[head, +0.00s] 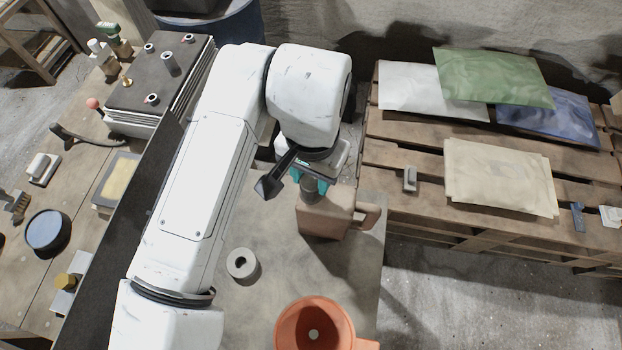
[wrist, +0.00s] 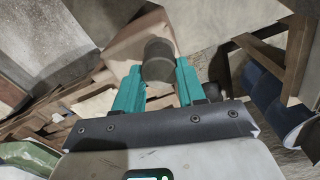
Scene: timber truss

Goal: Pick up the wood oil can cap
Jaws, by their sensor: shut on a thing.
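The wood oil can (head: 325,220) is a tan-brown can with a side handle, standing on the grey worktop in the head view. Its dark round cap (head: 309,194) shows at the can's top, below my gripper (head: 312,184). In the wrist view the cap (wrist: 158,58) sits between the teal fingers of my gripper (wrist: 158,85), which is shut on it. The can's tan body (wrist: 135,38) shows behind it. I cannot tell whether the cap still touches the can's neck.
An orange funnel-like vessel (head: 314,325) and a grey ring (head: 242,265) stand on the worktop (head: 285,285). A pallet (head: 400,155) with flat bags is at the right. A cluttered bench (head: 75,160) is at the left, beyond a dark upright panel.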

